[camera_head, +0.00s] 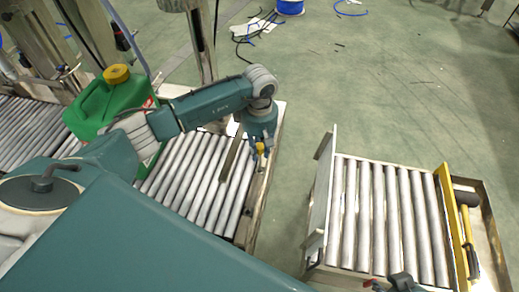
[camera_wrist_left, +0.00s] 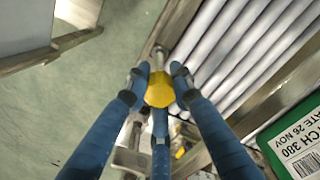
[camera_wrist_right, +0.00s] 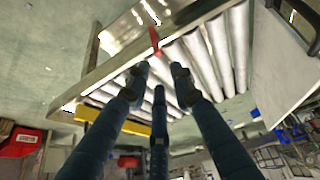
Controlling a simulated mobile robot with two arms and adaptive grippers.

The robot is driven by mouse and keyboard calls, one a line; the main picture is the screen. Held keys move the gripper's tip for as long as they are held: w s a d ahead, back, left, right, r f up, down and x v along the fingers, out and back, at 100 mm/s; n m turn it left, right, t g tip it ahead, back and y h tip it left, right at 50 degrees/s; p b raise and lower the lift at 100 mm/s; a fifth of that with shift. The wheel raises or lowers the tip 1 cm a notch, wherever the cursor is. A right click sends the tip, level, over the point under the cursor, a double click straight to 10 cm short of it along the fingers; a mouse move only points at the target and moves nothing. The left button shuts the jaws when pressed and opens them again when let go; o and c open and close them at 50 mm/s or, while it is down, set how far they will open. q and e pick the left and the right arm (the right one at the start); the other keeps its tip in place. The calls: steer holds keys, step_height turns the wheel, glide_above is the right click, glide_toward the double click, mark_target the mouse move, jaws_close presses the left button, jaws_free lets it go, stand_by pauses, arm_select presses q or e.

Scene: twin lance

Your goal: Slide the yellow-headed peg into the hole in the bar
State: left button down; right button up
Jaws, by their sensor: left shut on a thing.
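A grey bar (camera_head: 232,158) shows beside the gripper over the rollers in the head view. I cannot make out its hole or whether the peg touches it. My right gripper (camera_wrist_right: 158,78) is open, at the right conveyor. A thin red piece (camera_wrist_right: 154,40) lies just beyond its fingertips, apart from them.
A green canister (camera_head: 115,102) with a yellow cap stands on the left roller conveyor (camera_head: 190,178). The right roller conveyor (camera_head: 385,215) has a side tray holding a yellow-handled hammer (camera_head: 468,225). Open floor (camera_head: 290,180) lies between the conveyors.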

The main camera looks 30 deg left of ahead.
mark_target(259, 170)
arm_select(q)
steer(key=shift+f+b, duration=0.5)
steer(key=shift+f, duration=0.1)
arm_select(e)
steer(key=shift+t, duration=0.9)
steer(key=shift+w+a+r, duration=0.2)
steer(key=shift+w, duration=0.45)
steer(key=shift+w+a+r, duration=0.25)
steer(key=shift+w, duration=0.45)
steer(key=shift+w+a+r, duration=0.2)
steer(key=shift+w, duration=0.45)
arm_select(q)
steer(key=shift+f, duration=0.2)
arm_select(e)
steer(key=shift+w+a+r+t+y, duration=0.15)
steer(key=shift+w+r+t, duration=0.05)
steer(key=shift+w, duration=0.15)
steer(key=shift+w+a+r+t+y, duration=0.1)
steer(key=shift+w+r+t+y, duration=0.1)
steer(key=shift+w, duration=0.15)
steer(key=shift+w+r, duration=0.15)
steer(key=shift+w, duration=0.1)
arm_select(q)
steer(key=shift+f+b, duration=0.15)
steer(key=shift+b, duration=0.15)
arm_select(e)
steer(key=shift+w+a+r+t, duration=0.2)
steer(key=shift+w+r+t, duration=0.1)
steer(key=shift+w, duration=0.15)
